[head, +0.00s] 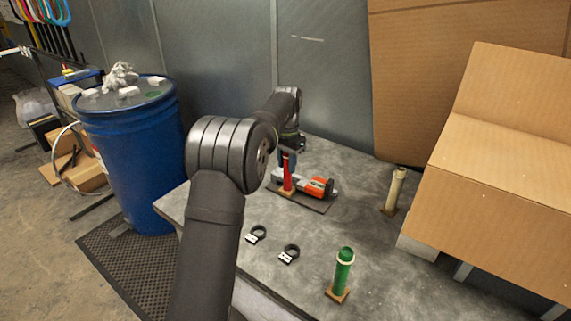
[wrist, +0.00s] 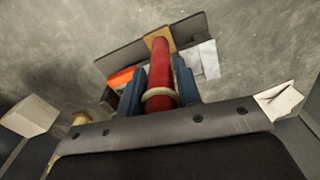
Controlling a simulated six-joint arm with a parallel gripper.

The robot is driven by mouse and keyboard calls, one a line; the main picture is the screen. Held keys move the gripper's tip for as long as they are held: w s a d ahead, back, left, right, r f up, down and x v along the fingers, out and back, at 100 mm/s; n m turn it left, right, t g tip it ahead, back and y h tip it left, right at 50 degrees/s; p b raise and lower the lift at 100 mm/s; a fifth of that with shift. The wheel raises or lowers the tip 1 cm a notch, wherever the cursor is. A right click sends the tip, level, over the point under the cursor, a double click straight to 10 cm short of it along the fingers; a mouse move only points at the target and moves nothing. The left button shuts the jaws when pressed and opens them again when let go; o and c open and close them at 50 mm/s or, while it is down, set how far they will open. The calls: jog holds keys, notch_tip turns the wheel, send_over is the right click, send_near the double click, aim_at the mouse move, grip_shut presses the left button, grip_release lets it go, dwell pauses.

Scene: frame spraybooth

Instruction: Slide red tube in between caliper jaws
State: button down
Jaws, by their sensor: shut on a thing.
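The red tube (head: 287,176) stands upright on a small wooden base (head: 287,192). In the wrist view the red tube (wrist: 162,66) has a pale ring around it and lies between the blue fingers of my gripper (wrist: 161,82), which is shut on it. In the head view my gripper (head: 290,150) is partly hidden behind my arm, at the tube's upper part. The orange and pale grey caliper (head: 318,186) lies on a dark plate, right beside the tube. Its orange part also shows in the wrist view (wrist: 122,77). I cannot tell whether the tube is between the jaws.
A green tube (head: 344,271) and a cream tube (head: 395,189) stand on wooden bases on the grey table (head: 310,232). Two black clamps (head: 274,245) lie at the front. A large cardboard box (head: 500,190) stands at the right, a blue drum (head: 130,150) at the left.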

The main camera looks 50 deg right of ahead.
jog(key=shift+w+d, duration=0.1)
jog(key=shift+d, duration=1.65)
jog(key=c, duration=0.9)
grip_release()
jog(key=shift+c, duration=0.2)
notch_tip(320, 180, up, 12)
notch_tip(320, 180, down, 12)
